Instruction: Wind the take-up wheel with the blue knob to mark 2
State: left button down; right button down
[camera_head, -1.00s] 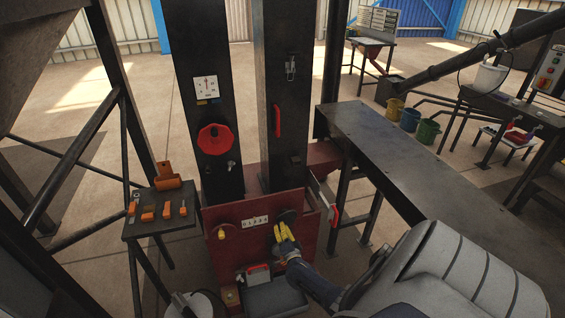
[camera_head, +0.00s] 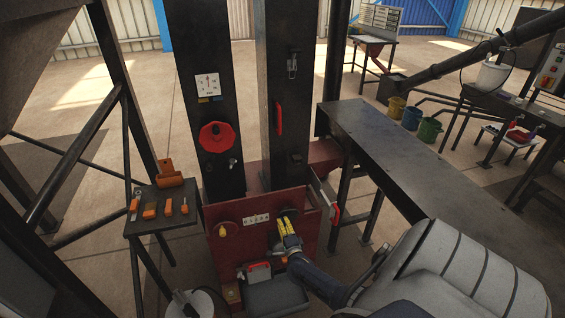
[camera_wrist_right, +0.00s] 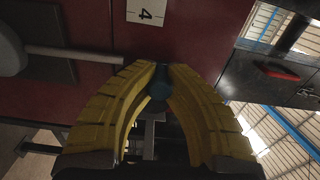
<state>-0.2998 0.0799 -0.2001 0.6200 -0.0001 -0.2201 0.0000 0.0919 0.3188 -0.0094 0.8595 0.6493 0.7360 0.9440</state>
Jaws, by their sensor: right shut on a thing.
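The blue knob (camera_wrist_right: 159,84) shows in the right wrist view between the yellow fingertips of my right gripper (camera_head: 287,220), which is shut on it. The dark take-up wheel (camera_head: 288,212) is on the right of the red press front, mostly hidden behind the gripper in the head view. A white number plate (camera_head: 256,219) with marks 0 to 4 is just left of the wheel. I cannot read which mark the wheel stands at. My left gripper is not in view.
A red handwheel (camera_head: 217,137) is on the left column. A small table with orange tools (camera_head: 160,209) stands left.

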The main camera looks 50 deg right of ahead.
jog(key=shift+d+r, duration=0.1)
jog(key=shift+d, duration=0.15)
jog(key=c, duration=1.2)
grip_release()
jog(key=shift+a, duration=0.15)
jog(key=shift+s, duration=0.1)
jog(key=v, duration=1.2)
